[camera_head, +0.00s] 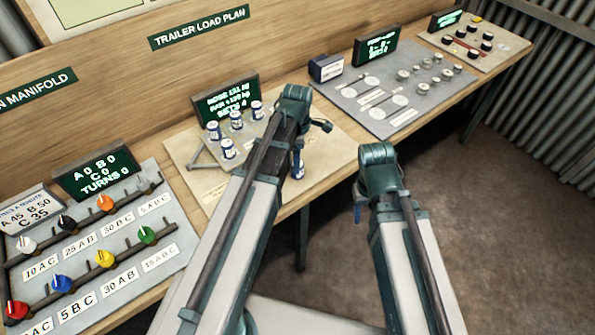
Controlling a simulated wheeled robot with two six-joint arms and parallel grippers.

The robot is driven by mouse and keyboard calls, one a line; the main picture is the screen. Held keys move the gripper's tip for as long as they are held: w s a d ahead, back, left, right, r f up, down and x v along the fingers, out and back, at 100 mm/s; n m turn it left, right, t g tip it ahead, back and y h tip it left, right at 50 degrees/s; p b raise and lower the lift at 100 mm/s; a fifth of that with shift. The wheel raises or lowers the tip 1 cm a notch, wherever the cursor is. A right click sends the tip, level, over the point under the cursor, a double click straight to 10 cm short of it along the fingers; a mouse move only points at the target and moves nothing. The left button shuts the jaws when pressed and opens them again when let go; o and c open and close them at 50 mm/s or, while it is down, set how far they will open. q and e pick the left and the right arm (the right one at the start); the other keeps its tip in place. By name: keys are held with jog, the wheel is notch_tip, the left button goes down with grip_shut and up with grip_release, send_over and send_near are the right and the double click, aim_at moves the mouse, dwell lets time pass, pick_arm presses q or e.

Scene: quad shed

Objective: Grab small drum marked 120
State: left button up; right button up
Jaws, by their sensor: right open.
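Several small blue-and-white drums stand on a pale board under the trailer load plan sign: one at the back right (256,109), one in the middle (236,120), one at the left (213,130) and one nearer the front (228,148). Their markings are too small to read, so I cannot tell which is 120. My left arm reaches over the board and hides part of it. My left gripper (298,165) points down by the board's right part, mostly hidden by its arm. My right gripper (358,208) is open, in front of the bench edge, apart from the drums.
A green-lettered display (227,101) stands behind the drums. A panel with coloured knobs (104,258) lies at the left. A grey panel (377,122) with round plates and small weights lies to the right, with another knob panel (465,52) beyond. Open floor lies at the right.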

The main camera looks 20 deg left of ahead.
pick_arm(q)
notch_tip(320, 180, down, 5)
jog(key=b, duration=0.4)
jog(key=shift+s+r, duration=0.1)
jog(key=shift+r, duration=0.05)
jog(key=shift+r, duration=0.1)
jog(key=shift+c, duration=0.4)
grip_shut()
